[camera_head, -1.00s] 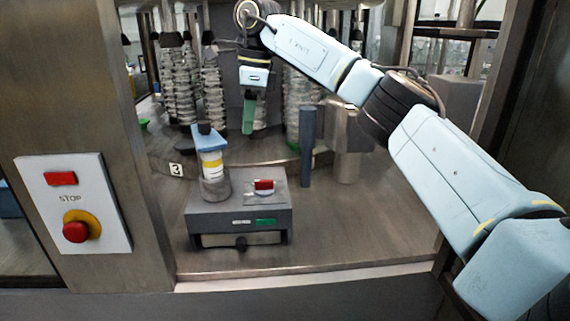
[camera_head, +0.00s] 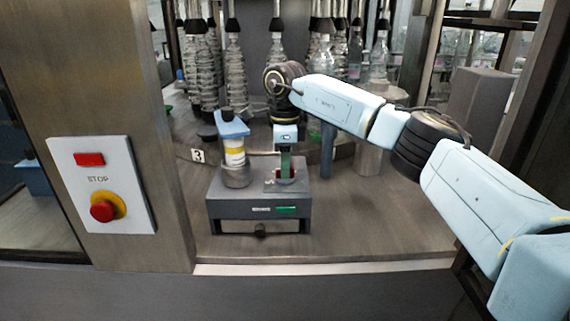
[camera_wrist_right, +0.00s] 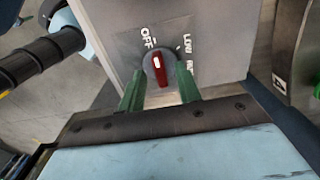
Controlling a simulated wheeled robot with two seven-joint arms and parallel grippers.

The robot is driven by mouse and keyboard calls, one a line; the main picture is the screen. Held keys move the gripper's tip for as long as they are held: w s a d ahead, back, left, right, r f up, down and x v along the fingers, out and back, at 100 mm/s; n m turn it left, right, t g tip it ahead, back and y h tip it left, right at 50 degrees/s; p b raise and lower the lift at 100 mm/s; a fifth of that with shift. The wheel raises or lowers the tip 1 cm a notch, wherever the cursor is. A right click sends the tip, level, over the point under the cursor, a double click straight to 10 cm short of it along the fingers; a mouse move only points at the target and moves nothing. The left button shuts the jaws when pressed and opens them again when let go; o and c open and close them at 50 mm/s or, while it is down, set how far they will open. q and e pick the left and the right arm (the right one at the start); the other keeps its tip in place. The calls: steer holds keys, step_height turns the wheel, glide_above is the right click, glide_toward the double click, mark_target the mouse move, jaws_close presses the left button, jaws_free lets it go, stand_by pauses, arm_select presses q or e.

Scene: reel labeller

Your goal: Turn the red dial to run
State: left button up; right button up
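The red dial (camera_wrist_right: 159,68) is a red bar knob on a dark round base, on a grey plate marked OFF, LOW and a partly hidden third word. My right gripper (camera_wrist_right: 160,85) is open, with a green finger on either side of the dial's near part. I cannot tell whether the fingers touch it. In the head view the right gripper (camera_head: 286,172) is over the dial on the grey box (camera_head: 258,210) and hides most of it. My left gripper is not in view.
A bottle with a yellow band (camera_head: 235,158) and blue top stands on the box left of the dial. A dark post (camera_head: 327,150) stands close to its right. A STOP panel (camera_head: 135,190) with a red button is on the left pillar.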

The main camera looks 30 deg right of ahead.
steer(key=shift+f, duration=0.25)
jaws_close()
